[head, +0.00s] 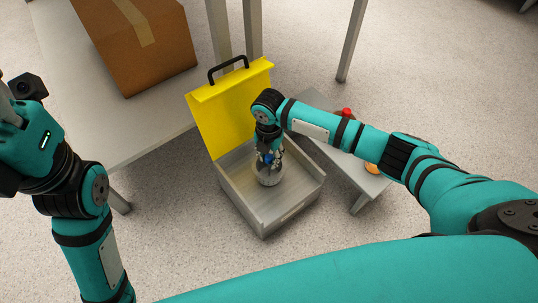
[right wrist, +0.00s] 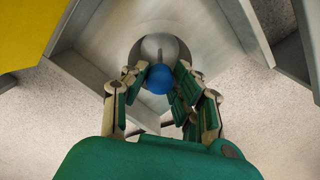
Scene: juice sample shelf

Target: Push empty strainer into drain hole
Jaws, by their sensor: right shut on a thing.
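The strainer (head: 269,177) is a round grey metal piece with a blue knob (right wrist: 159,80). It is inside the grey sink basin (head: 237,196). My right gripper (head: 268,157) reaches down into the basin and is shut on the blue knob. In the right wrist view, the strainer's grey body (right wrist: 160,46) shows just beyond the fingers. My left arm (head: 35,140) is raised at the left edge. Its fingers do not show clearly.
A raised yellow lid (head: 230,115) with a black handle stands behind the basin. A grey table at upper left carries a cardboard box (head: 140,45). A low grey bench (head: 335,155) with a red item (head: 346,112) and an orange item (head: 372,168) stands right of the basin.

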